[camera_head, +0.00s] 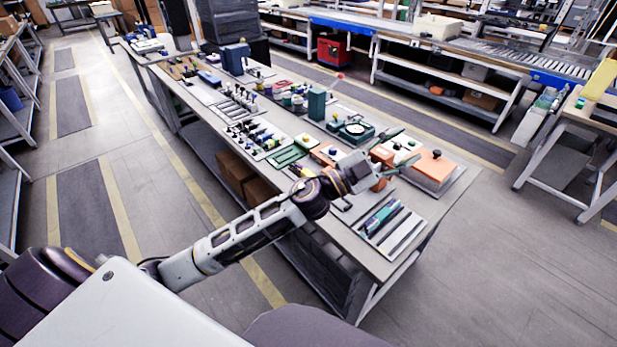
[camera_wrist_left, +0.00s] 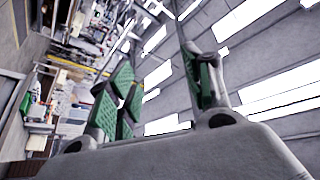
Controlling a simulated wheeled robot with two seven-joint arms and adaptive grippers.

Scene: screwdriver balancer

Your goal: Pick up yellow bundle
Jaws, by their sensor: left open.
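I cannot single out a yellow bundle in either view. Only small yellow spots show among the parts on the long workbench (camera_head: 455,200), too small to identify. My left gripper (camera_head: 398,150) is over the right part of this bench, near an orange-topped box (camera_head: 433,165). It is open, with its fingers spread and nothing seen between them. In the left wrist view the green-padded fingers (camera_wrist_left: 160,85) are apart, and the view is tilted towards the ceiling lights and the room. My right gripper is not in view.
The bench is crowded with tools, trays and small parts. A tray of flat tools (camera_head: 393,230) lies at the near edge. A yellow panel (camera_head: 600,79) stands at the far right.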

